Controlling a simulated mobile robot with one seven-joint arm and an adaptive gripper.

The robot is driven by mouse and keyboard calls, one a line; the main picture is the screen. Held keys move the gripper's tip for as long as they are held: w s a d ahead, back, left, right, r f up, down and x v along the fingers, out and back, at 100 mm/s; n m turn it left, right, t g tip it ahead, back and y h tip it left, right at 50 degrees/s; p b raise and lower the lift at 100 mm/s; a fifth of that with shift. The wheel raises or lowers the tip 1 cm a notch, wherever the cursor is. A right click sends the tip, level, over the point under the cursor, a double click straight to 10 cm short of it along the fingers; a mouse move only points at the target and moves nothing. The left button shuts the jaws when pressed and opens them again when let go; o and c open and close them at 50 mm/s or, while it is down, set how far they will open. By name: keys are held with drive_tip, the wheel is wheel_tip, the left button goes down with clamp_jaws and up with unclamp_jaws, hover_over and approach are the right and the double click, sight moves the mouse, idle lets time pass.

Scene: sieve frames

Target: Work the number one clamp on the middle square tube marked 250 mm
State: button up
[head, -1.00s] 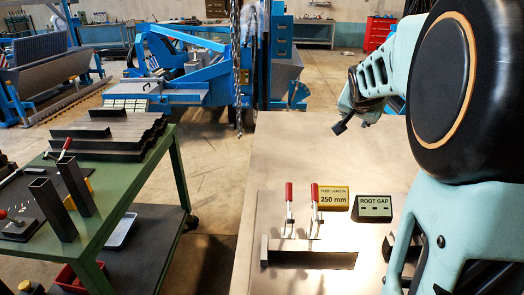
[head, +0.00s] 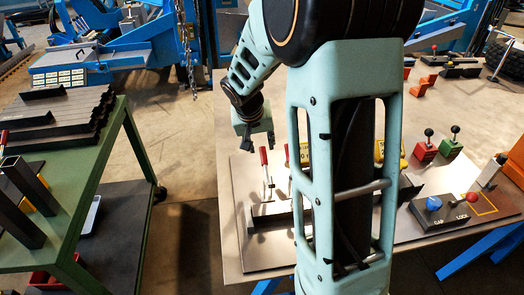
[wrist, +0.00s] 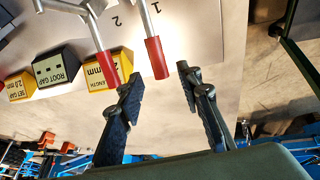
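Two toggle clamps with red handles stand side by side on a metal plate. The left one, which I take as number one, has its handle (head: 265,156) upright; it also shows in the wrist view (wrist: 156,58). The second clamp's handle (wrist: 107,68) is beside it. The digits 1 and 2 are marked on the plate. A dark square tube (head: 271,220) lies by the clamp bases, its right part hidden by my arm. The yellow length sign (wrist: 101,72) is partly covered. My gripper (wrist: 160,87) is open and empty, its fingertips just short of the first handle, which shows between them.
A black root gap block (wrist: 57,67) and a yellow set gap block (wrist: 19,86) stand near the second clamp. A green table (head: 75,165) with tubes is at left. Red and green knobbed blocks (head: 425,151) and a gap/lock box (head: 436,213) are at right.

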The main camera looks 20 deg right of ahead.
sight(262, 149)
drive_tip(key=x, duration=0.5)
drive_tip(key=shift+w+d, duration=0.1)
clamp_jaws()
idle(0.3)
